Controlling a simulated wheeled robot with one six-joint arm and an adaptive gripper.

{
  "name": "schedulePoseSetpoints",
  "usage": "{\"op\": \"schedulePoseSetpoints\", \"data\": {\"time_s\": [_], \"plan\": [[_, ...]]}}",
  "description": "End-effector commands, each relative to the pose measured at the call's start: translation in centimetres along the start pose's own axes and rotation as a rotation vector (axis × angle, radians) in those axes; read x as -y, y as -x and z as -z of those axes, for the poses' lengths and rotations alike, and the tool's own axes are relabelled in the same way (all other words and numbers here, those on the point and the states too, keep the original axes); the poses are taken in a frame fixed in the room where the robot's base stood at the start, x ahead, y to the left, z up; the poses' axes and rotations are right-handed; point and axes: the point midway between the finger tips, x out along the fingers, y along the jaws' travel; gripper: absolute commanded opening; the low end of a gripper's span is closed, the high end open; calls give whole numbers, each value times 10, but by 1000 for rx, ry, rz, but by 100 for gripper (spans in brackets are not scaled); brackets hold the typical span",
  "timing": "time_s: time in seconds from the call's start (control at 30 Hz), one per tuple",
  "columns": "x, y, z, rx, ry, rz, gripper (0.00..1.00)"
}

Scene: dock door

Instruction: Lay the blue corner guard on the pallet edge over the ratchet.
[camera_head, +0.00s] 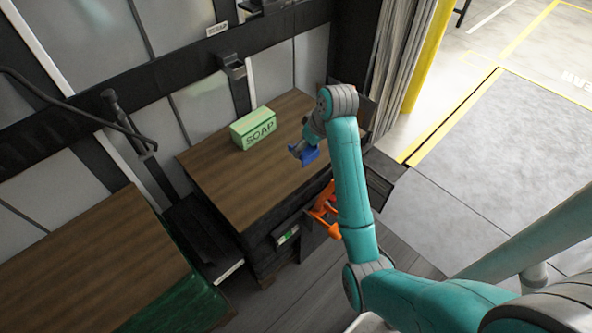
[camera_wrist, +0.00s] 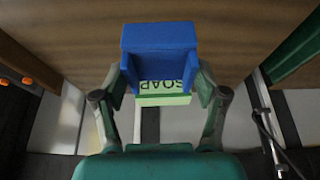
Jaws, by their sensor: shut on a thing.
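The blue corner guard (camera_head: 309,155) is an L-shaped piece held in my gripper (camera_head: 301,149), over the right part of the brown pallet top (camera_head: 220,178), near its front edge. In the wrist view the guard (camera_wrist: 160,38) sits between the two fingers of my gripper (camera_wrist: 160,80), which are shut on it. I cannot tell whether the guard touches the wood. An orange ratchet (camera_head: 322,207) hangs on the dark front side of the pallet load, below and a little right of the guard. My arm partly covers the area to its right.
A green SOAP box (camera_head: 253,128) stands on the pallet top behind the guard; part of it (camera_wrist: 163,99) shows in the wrist view. Another brown-topped load (camera_head: 95,265) stands at the left. A dark wall with straps is behind. Open grey floor (camera_head: 500,140) lies to the right.

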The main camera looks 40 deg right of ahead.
Motion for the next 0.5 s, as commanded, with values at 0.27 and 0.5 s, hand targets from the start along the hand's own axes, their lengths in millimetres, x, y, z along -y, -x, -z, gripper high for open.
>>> {"op": "schedulePoseSetpoints", "data": {"time_s": [0.27,0.5], "plan": [[1,-42,-19,4,-1,2,37],[0,-59,-25,2,0,1,37]]}}
